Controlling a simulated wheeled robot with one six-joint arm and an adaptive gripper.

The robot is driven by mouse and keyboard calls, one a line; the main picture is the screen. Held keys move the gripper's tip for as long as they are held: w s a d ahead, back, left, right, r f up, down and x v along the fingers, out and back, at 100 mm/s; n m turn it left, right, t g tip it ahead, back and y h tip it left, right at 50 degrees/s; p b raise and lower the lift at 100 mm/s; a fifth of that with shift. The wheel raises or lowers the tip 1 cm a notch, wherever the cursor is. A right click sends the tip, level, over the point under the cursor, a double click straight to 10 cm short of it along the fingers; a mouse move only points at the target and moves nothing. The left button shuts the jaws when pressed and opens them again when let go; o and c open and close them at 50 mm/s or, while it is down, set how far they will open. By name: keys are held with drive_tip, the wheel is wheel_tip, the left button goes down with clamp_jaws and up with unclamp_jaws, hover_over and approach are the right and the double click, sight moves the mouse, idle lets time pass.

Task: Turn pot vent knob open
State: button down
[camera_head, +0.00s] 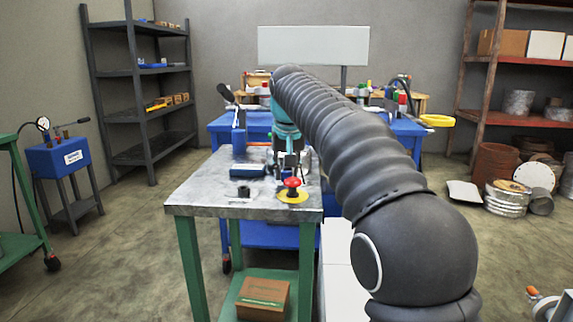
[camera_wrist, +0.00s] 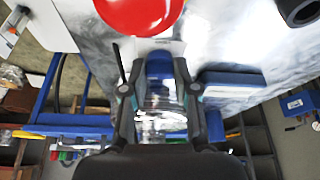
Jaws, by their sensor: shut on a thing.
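My gripper (camera_head: 289,160) reaches down over the grey table, just beyond a red knob (camera_head: 292,182) on a yellow disc. In the wrist view, my gripper (camera_wrist: 154,75) has its two fingers on either side of a small blue part (camera_wrist: 159,66), which I take to be the pot vent knob, and is shut on it. Shiny clear or metallic material (camera_wrist: 161,112) shows between the fingers, seemingly the pot; its outline is mostly hidden. The red knob (camera_wrist: 138,12) is close at the top edge of the wrist view. I cannot tell how far the vent knob is turned.
A blue box (camera_head: 249,170) and a dark ring (camera_head: 243,191) lie on the grey table (camera_head: 205,193), left of my gripper. The dark ring also shows in the wrist view (camera_wrist: 299,10). A blue workbench (camera_head: 222,127) stands behind. The table's front left is bare.

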drive_tip(key=shift+a+r+m+h+p, duration=0.1)
drive_tip(key=shift+r+m+h+p, duration=0.2)
drive_tip(key=shift+m+p, duration=0.4)
drive_tip(key=shift+f+m, duration=0.25)
drive_tip(key=shift+m, duration=0.15)
drive_tip(key=c, duration=0.9)
unclamp_jaws()
drive_tip(key=v, duration=1.2)
drive_tip(key=shift+a, duration=0.1)
